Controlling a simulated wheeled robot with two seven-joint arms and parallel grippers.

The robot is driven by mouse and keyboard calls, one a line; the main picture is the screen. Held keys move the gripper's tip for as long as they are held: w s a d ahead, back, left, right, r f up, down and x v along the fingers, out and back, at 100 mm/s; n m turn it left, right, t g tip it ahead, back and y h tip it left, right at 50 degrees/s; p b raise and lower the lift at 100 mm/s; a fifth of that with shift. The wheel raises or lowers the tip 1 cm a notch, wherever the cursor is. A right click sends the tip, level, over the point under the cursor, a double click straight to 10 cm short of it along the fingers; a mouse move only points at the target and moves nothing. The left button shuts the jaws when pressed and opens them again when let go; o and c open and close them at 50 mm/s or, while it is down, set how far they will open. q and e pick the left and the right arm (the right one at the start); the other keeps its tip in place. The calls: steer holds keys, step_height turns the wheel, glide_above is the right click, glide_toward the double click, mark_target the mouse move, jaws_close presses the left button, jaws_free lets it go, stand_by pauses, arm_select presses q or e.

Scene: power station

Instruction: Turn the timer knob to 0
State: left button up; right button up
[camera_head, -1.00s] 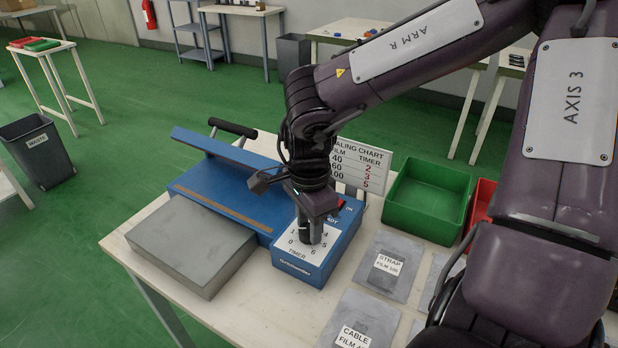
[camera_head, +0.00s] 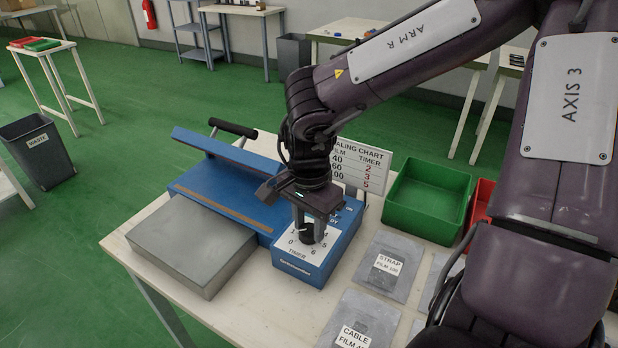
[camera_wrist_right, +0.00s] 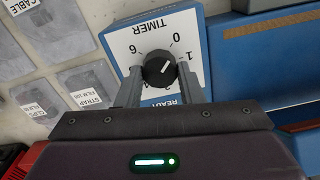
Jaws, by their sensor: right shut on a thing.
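The timer knob (camera_head: 308,237) is a small black round knob on the white dial plate of the blue sealer (camera_head: 300,266). In the right wrist view the knob (camera_wrist_right: 158,70) carries a white pointer line aimed up and to the right, roughly between the 0 and the 1. The dial plate (camera_wrist_right: 147,36) shows upside down there, with the 6 at upper left. My right gripper (camera_head: 307,230) comes down from above and is shut on the knob, one finger on each side; it also shows in the right wrist view (camera_wrist_right: 160,78). My left gripper is not in view.
A sealing chart (camera_head: 362,165) stands behind the dial. A green bin (camera_head: 428,200) and a red bin (camera_head: 483,203) are to the right. Labelled film packs (camera_head: 392,268) lie on the table at right. A grey block (camera_head: 190,245) stands at left.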

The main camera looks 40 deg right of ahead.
mark_target(309, 227)
steer(key=shift+w, duration=0.1)
steer(key=o, duration=0.9)
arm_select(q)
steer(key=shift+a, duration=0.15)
arm_select(e)
steer(key=shift+o, duration=0.5)
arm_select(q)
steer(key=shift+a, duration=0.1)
arm_select(e)
steer(key=shift+r, duration=0.1)
steer(key=shift+r, duration=0.3)
step_height(309, 227, up, 7)
steer(key=shift+f+p, duration=0.1)
steer(key=shift+p, duration=0.25)
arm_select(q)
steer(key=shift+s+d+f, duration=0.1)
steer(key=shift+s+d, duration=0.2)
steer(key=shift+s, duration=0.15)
